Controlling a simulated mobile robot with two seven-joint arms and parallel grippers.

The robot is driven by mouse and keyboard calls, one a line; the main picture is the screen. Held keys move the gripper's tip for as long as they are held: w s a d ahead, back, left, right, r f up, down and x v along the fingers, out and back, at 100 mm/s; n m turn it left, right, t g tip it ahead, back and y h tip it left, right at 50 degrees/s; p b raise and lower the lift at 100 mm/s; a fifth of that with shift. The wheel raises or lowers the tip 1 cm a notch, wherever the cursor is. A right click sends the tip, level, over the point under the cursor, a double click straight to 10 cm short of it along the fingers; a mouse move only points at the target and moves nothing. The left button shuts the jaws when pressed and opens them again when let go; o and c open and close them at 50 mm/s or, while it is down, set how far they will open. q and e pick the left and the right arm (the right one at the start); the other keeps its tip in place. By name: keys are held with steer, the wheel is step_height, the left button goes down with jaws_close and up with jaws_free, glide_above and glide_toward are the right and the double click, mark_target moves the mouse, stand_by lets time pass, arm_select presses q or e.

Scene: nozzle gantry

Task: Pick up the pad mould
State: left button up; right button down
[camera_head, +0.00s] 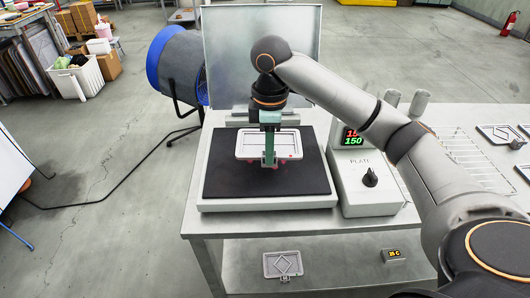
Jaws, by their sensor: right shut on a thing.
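The pad mould, a pale rectangular frame (246,145), is over the black plate (225,180) of the hot press. My right gripper (269,162) comes down from above, with green fingers and reddish tips. It is shut on the mould at its near side, and its fingers hide part of the mould's middle. I cannot tell whether the mould touches the plate or is slightly raised. My left gripper is not in view.
The press lid (225,50) stands open behind the plate. A control box (365,190) reads 150 at its right. Another mould with a diamond (283,265) lies on the lower shelf. A wire rack (468,155) and more moulds (497,133) are at right. A blue fan (180,62) stands left.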

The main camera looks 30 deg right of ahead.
arm_select(q)
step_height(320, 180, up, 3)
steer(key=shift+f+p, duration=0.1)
steer(key=shift+p, duration=0.7)
arm_select(e)
steer(key=s+a+r, duration=0.2)
steer(key=s+r, duration=0.5)
steer(key=s, duration=0.4)
steer(key=shift+a, duration=0.15)
